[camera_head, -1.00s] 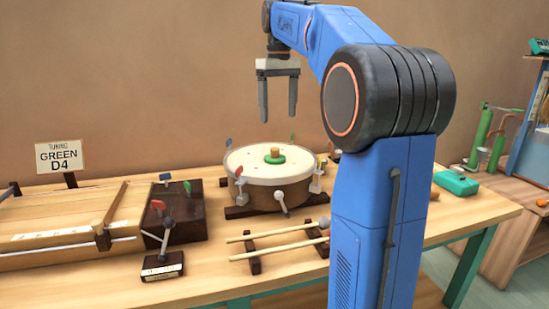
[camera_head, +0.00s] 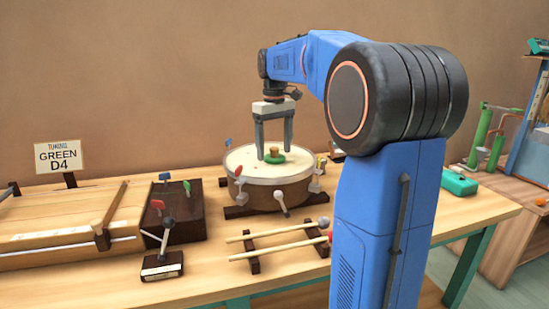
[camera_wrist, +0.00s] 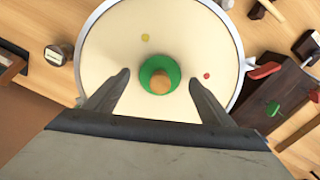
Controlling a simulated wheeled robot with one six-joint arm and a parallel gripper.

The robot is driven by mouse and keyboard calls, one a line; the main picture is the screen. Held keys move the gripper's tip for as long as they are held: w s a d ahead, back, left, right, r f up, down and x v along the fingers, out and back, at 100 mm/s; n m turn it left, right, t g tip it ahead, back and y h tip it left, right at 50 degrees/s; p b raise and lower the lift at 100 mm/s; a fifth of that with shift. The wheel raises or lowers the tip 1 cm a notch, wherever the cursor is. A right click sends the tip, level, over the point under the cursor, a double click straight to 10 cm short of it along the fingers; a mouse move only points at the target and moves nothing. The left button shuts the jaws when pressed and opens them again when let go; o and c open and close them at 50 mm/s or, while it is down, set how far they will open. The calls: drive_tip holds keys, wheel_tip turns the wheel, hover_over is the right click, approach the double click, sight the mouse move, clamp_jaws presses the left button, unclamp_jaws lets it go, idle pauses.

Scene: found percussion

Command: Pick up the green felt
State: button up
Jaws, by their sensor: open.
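The green felt (camera_head: 271,158) is a round green disc with a wooden knob (camera_head: 274,150) on its top. It lies on the pale head of the drum (camera_head: 245,166). In the wrist view the green felt (camera_wrist: 147,70) shows as a ring around the knob, between and a little beyond my fingertips. My gripper (camera_head: 274,156) points straight down over the drum, its two fingers apart on either side of the knob. It is open and empty. In the wrist view my gripper (camera_wrist: 158,76) has drumhead showing between each finger and the felt.
Two mallets (camera_head: 280,233) lie on a rack in front. A dark block (camera_head: 190,217) with levers and a "GREEN D4" sign (camera_head: 58,156) stand at left.

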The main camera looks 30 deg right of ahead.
drive_tip(key=shift+f, duration=0.45)
drive_tip(key=c, duration=1.1)
drive_tip(key=shift+r, duration=0.1)
